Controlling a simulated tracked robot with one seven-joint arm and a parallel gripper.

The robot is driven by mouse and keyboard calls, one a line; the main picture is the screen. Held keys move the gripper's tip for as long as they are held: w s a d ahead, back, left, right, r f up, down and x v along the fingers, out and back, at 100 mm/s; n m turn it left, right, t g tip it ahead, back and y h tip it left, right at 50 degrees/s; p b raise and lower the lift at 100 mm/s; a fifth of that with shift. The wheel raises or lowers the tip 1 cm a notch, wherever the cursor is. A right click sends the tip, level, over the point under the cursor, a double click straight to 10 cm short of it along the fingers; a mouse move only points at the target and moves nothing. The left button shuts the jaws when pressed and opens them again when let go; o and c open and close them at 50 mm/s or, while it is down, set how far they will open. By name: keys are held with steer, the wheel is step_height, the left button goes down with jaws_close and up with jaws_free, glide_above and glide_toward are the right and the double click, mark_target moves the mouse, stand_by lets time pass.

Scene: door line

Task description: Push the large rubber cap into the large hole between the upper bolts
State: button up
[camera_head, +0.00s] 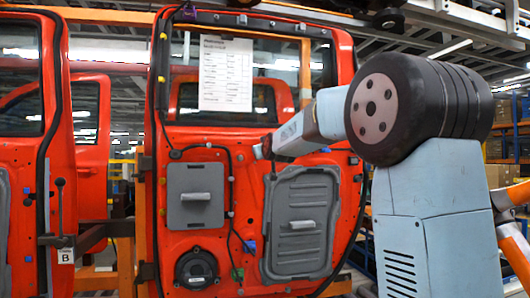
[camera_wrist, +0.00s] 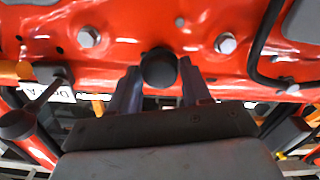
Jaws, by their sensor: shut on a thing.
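In the wrist view, a round black rubber cap (camera_wrist: 158,69) sits between the two fingers of my gripper (camera_wrist: 160,80). The gripper is shut on it. Behind it is the red door (camera_wrist: 130,12), with one bolt (camera_wrist: 88,37) left of the cap and another bolt (camera_wrist: 226,43) right of it. The cap lies between the two bolts in the picture. The large hole does not show; the cap may cover it. I cannot tell whether the cap touches the panel. In the head view, my gripper (camera_head: 262,149) is at the upper middle of the door (camera_head: 240,190).
The door carries a small grey panel (camera_head: 195,196), a large grey panel (camera_head: 300,222), a round speaker (camera_head: 196,268) and a black cable (camera_head: 232,170). A paper sheet (camera_head: 226,73) hangs in the window. Another red door (camera_head: 60,150) stands left.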

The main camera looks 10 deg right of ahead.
steer(key=shift+w, duration=0.95)
stand_by(0.6)
steer(key=o, duration=1.4)
steer(key=shift+c, duration=0.2)
steer(key=s, duration=2.7)
